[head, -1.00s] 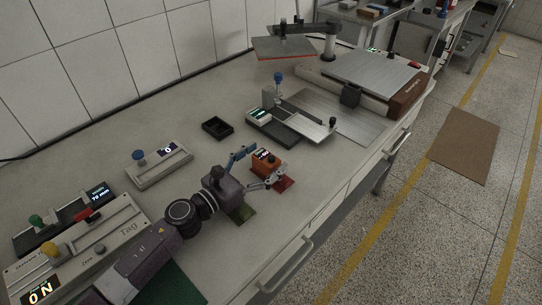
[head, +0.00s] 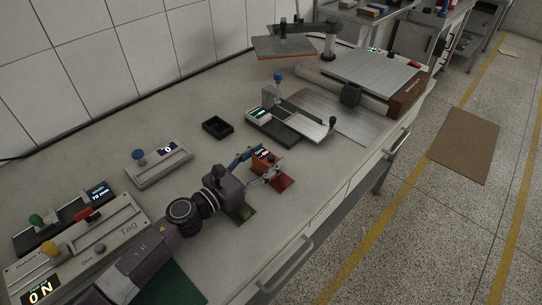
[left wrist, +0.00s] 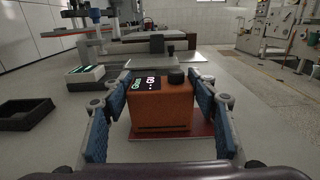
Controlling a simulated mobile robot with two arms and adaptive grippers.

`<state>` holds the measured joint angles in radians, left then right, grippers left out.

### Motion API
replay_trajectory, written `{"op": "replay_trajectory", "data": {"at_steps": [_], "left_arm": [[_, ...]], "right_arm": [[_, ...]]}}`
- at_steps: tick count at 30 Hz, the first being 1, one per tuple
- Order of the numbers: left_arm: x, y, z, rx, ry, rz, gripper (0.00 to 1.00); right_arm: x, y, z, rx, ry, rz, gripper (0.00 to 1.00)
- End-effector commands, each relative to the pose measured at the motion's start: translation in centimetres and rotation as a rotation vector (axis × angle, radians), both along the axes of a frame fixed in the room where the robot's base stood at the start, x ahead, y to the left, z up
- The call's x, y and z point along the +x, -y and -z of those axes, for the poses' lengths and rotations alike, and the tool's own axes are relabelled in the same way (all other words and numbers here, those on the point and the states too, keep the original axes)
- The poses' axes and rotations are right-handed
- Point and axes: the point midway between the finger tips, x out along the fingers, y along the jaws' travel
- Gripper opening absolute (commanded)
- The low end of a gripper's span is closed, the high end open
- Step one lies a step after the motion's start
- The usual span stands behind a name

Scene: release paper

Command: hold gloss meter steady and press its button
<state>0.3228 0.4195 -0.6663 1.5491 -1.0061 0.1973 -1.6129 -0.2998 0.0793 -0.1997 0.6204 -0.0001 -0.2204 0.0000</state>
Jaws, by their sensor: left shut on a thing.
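The gloss meter is a small orange box (head: 264,157) with a lit display and a dark button. It stands upright on a dark red card (head: 284,182) near the bench's front edge. In the left wrist view the gloss meter (left wrist: 161,112) is in the middle, with its display and round black button (left wrist: 177,76) on top. My left gripper (head: 263,164) is shut on the gloss meter, one blue-padded finger at each side. Both fingers also show in the left wrist view (left wrist: 160,104). The button is uncovered. My right gripper is in neither view.
A small black tray (head: 217,127) and a grey device with a blue knob (head: 158,164) lie left of the meter. A device with a green display and metal plate (head: 300,122) stands beyond it. Bench around the meter is clear.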

Motion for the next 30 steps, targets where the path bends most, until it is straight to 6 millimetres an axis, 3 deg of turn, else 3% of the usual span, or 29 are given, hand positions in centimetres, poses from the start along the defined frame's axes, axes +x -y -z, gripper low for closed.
{"op": "replay_trajectory", "data": {"at_steps": [6,30], "left_arm": [[-0.01,-0.01,0.03,0.0,0.0,0.0,0.2],[-0.01,-0.01,0.04,0.001,-0.001,0.0,0.2]], "right_arm": [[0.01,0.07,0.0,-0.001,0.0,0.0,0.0],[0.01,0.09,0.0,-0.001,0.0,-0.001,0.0]]}}
